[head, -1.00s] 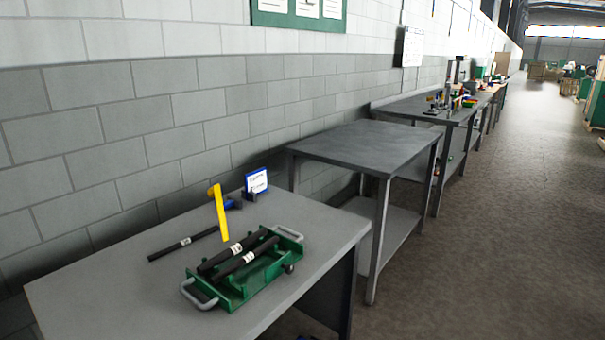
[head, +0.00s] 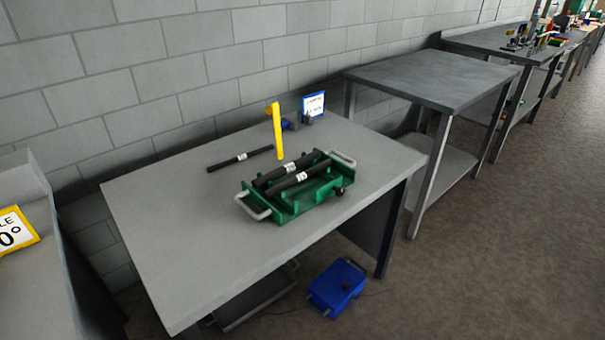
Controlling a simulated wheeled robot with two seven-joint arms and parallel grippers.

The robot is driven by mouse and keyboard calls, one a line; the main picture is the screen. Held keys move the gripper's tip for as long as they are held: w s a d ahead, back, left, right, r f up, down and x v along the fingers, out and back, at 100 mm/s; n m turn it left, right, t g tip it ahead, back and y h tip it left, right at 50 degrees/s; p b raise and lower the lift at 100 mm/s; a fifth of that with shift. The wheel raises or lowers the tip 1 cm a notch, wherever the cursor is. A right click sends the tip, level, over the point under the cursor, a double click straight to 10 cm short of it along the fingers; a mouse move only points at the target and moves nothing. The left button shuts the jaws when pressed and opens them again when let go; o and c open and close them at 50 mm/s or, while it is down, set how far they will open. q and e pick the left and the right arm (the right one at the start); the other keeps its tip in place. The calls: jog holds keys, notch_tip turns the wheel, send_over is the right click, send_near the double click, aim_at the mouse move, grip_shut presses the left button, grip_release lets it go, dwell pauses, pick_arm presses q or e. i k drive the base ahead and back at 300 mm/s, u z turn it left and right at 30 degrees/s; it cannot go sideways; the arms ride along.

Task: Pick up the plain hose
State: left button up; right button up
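A black hose (head: 240,159) with a white label band lies alone on the grey table, behind and left of the green tray. Two more black hoses lie side by side in the tray: a rear hose (head: 281,173) and a front hose (head: 303,178), each with a white band. The green tray (head: 284,215) has grey handles at both ends. I cannot tell at this size which hose is the plain one. Neither of my grippers is in view.
The grey table (head: 180,240) has free room left and front. A yellow upright piece (head: 277,130), a blue tool (head: 290,125) and a sign (head: 313,105) stand behind the tray. A blue box (head: 337,288) sits on the floor. An empty table (head: 430,75) stands to the right.

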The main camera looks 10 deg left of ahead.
aim_at(251, 154)
jog(key=u, duration=0.6)
jog(key=i, duration=0.2)
jog(key=u, duration=0.15)
